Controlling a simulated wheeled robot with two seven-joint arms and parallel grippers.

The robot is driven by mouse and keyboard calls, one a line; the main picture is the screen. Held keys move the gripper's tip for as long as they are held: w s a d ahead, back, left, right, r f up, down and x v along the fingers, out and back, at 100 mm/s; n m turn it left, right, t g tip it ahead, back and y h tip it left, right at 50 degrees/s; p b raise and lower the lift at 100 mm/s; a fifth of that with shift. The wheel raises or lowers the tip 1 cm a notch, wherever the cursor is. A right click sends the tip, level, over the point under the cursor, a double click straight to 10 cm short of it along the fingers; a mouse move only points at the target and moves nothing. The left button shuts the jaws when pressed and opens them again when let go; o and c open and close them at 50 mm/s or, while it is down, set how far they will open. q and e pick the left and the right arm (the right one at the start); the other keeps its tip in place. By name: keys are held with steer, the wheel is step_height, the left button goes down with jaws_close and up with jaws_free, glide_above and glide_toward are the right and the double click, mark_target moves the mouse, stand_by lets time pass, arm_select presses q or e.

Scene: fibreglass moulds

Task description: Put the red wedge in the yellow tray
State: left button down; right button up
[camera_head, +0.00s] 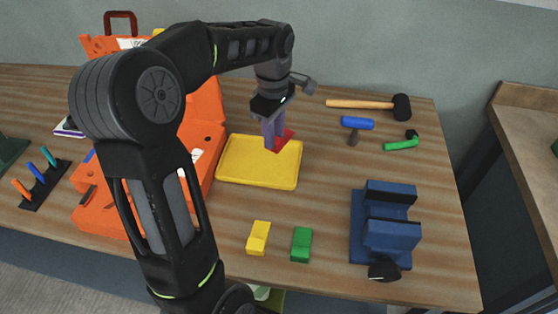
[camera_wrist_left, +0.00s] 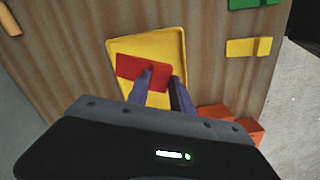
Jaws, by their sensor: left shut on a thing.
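The red wedge (camera_head: 284,140) is at the fingertips of my left gripper (camera_head: 272,133), over the back right part of the yellow tray (camera_head: 256,180). In the left wrist view the red wedge (camera_wrist_left: 143,70) lies between the purple fingers of my left gripper (camera_wrist_left: 162,78), with the yellow tray (camera_wrist_left: 149,45) behind it. The gripper is shut on the wedge. I cannot tell whether the wedge touches the tray floor. My right gripper is not in view.
A yellow block (camera_head: 258,238) and a green block (camera_head: 301,244) lie in front of the tray. A blue vise (camera_head: 388,228) stands at right. A hammer (camera_head: 380,105), a blue-handled tool (camera_head: 357,123) and a green-handled one (camera_head: 400,145) lie behind. An orange toolbox (camera_head: 203,138) stands left of the tray.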

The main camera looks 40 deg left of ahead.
arm_select(q)
step_height(320, 180, down, 5)
steer(key=shift+f, duration=0.1)
steer(key=shift+f+p, duration=0.5)
steer(key=shift+f, duration=1.35)
steer(key=shift+f, duration=0.1)
steer(key=shift+f, duration=0.15)
steer(key=c, duration=1.1)
jaws_free()
step_height(320, 180, up, 12)
steer(key=shift+r+b, duration=0.25)
steer(key=shift+b, duration=0.2)
